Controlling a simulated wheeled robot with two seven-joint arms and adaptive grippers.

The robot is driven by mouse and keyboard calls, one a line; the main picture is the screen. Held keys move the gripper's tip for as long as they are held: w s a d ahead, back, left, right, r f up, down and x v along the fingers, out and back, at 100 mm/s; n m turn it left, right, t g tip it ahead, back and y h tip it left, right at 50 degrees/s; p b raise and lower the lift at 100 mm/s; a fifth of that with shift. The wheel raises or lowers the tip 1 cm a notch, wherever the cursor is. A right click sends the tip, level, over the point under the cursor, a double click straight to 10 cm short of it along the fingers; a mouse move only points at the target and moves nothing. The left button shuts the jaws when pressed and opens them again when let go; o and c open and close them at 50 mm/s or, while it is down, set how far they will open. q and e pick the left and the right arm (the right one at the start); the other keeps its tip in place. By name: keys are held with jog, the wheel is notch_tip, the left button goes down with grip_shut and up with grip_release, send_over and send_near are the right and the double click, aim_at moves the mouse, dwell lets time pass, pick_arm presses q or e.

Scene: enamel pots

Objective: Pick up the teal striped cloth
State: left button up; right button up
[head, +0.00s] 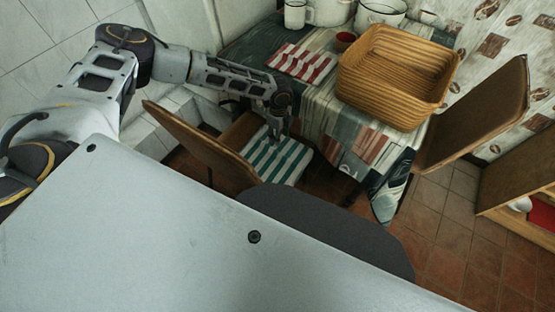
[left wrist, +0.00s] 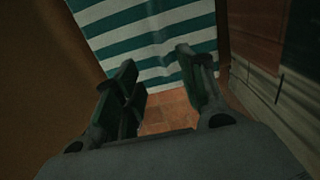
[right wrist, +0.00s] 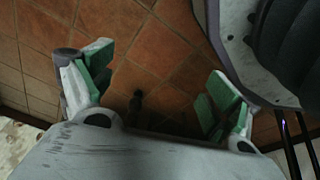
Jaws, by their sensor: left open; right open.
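The teal striped cloth (head: 279,158) lies on the seat of a wooden chair beside the table, partly hidden by my left arm. It also shows in the left wrist view (left wrist: 150,40), beyond the fingertips. My left gripper (head: 277,128) points down over the cloth's far side. In the left wrist view its two fingers (left wrist: 156,75) are apart, with nothing held between them; whether they touch the cloth I cannot tell. My right gripper (right wrist: 157,85) is open and empty above the tiled floor; it is not clearly seen in the head view.
The table (head: 345,135) holds a wicker basket (head: 395,85), a red striped cloth (head: 303,64) and white enamel pots (head: 380,12). The chair's backrest (head: 200,145) stands left of the teal cloth. Another chair (head: 475,120) stands at right. Tiled floor (head: 450,235) is open at lower right.

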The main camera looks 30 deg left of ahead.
pick_arm(q)
jog(key=b, duration=0.1)
send_over(280, 153)
jog(key=f, duration=0.5)
jog(key=shift+s+a+f, duration=0.15)
jog(key=shift+s+a, duration=0.05)
jog(key=shift+a, duration=0.05)
jog(key=shift+f+b, duration=0.45)
jog(key=shift+f, duration=0.8)
pick_arm(e)
jog(key=shift+w+a+r, duration=0.25)
jog(key=shift+a+r, duration=0.05)
jog(key=shift+r, duration=0.6)
jog(key=shift+w+a+r, duration=0.2)
jog(key=shift+a+r, duration=0.15)
jog(key=shift+r, duration=0.55)
jog(key=shift+w+a+r, duration=0.25)
jog(key=shift+a+r, duration=0.05)
jog(key=shift+r, duration=0.6)
pick_arm(q)
jog(key=shift+f, duration=0.1)
